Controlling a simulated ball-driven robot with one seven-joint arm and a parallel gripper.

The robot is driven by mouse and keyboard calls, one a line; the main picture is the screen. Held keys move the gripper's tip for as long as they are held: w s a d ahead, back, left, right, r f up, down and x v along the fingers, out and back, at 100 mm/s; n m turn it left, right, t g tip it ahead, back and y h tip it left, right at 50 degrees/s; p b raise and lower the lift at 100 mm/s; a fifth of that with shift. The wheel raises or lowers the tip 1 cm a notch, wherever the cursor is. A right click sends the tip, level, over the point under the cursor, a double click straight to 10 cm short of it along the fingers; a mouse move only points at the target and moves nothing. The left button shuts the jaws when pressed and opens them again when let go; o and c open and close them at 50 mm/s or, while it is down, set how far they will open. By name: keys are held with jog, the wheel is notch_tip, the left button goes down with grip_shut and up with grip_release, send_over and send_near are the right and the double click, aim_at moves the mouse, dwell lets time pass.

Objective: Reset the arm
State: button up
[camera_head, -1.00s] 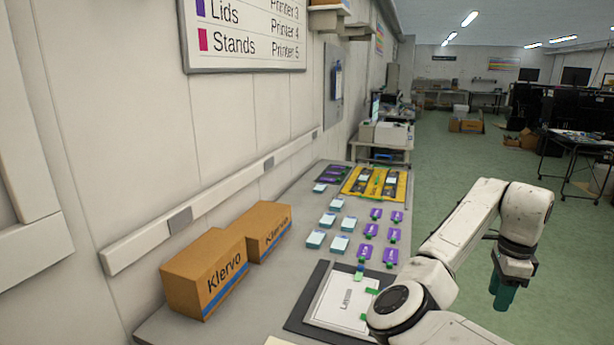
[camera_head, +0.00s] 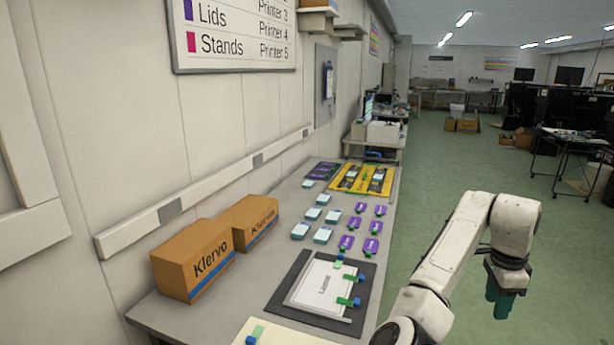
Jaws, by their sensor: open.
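My arm reaches up from the bottom right and bends over, with my gripper (camera_head: 499,303) hanging down at its end. The gripper is to the right of the table, over the green floor, apart from everything on the tabletop. Its teal fingers point down, and nothing shows held between them. The gap between the fingertips is hard to make out at this size.
The grey table (camera_head: 185,313) runs along the left wall. On it are brown Klervo boxes (camera_head: 192,262), a dark mat (camera_head: 284,300) with a white sheet (camera_head: 322,286), purple pieces (camera_head: 371,245), light blue pieces (camera_head: 322,234) and a yellow tray (camera_head: 347,180).

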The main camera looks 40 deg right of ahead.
jog(key=w+a+f+n+t+h, duration=0.1)
jog(key=w+a+f+n+h, duration=0.1)
jog(key=a+f+n, duration=0.5)
jog(key=w+a+f+n+h, duration=0.25)
jog(key=a+f+n, duration=0.25)
jog(key=a+n, duration=0.4)
jog(key=s+a+f+n+y, duration=0.2)
jog(key=a+n, duration=0.4)
jog(key=a, duration=0.5)
jog(key=s+a+f+n+y, duration=0.3)
jog(key=s+a+f+n, duration=0.2)
jog(key=a, duration=0.6)
jog(key=shift+a+f+n+t, duration=0.35)
jog(key=shift+f+n, duration=0.2)
jog(key=shift+n, duration=0.15)
jog(key=shift+c, duration=0.4)
